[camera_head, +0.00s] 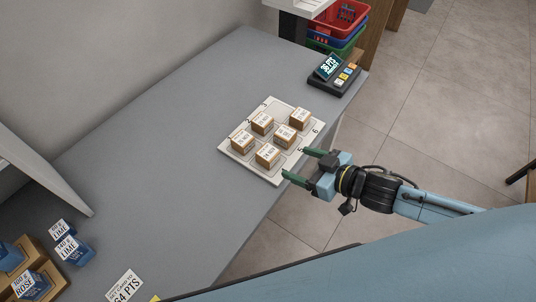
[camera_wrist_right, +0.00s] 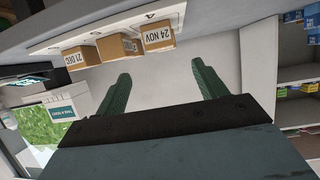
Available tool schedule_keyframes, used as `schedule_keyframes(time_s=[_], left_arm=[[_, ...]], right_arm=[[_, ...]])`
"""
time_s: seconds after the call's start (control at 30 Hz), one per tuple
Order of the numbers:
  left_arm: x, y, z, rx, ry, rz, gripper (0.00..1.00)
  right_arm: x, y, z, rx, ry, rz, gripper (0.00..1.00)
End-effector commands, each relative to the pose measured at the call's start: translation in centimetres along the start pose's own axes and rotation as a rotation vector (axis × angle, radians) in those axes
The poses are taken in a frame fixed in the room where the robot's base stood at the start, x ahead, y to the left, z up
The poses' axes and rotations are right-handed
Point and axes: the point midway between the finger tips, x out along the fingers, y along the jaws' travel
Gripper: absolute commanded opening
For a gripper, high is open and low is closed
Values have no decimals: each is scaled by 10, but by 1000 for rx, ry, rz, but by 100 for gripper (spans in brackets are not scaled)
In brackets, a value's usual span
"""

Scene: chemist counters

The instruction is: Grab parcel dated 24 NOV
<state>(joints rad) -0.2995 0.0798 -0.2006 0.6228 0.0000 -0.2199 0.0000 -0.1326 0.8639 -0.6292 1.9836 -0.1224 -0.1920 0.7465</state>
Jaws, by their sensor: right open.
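The parcel dated 24 NOV shows in the right wrist view (camera_wrist_right: 158,39), a brown box with a white label, in slot 4 of the pale tray (camera_wrist_right: 60,42). In the head view it appears to be the nearest box (camera_head: 268,157) on the tray (camera_head: 262,178), though its print is too small to read surely. My right gripper (camera_head: 304,166) is open and empty, just off the tray's right side, its fingers pointing towards the tray and apart from the parcel. The fingers also show in the right wrist view (camera_wrist_right: 162,82). My left gripper is not in view.
Several similar parcels share the tray, including one dated 21 DEC (camera_wrist_right: 82,58). A card terminal (camera_head: 335,75) stands behind the tray and coloured baskets (camera_head: 340,20) beyond. Blue boxes (camera_head: 74,250) and a points sign (camera_head: 125,286) are front left. The counter (camera_head: 165,150) left of the tray is clear.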

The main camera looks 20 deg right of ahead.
Motion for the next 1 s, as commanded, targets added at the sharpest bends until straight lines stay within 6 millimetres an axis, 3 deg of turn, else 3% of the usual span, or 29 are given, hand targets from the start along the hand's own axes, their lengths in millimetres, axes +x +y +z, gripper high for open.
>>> schedule_keyframes(time_s=[0.3, 0.57, 0.83, 1.0], left_arm=[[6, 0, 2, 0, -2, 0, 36], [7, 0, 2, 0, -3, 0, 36], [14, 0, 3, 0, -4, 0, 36], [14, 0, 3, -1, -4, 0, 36]], right_arm=[[53, 1, 0, 0, 2, 2, 71], [72, 0, 2, -1, 0, 1, 71], [110, -1, 7, -1, 1, 2, 71], [119, -1, 7, 0, -1, 1, 71]])
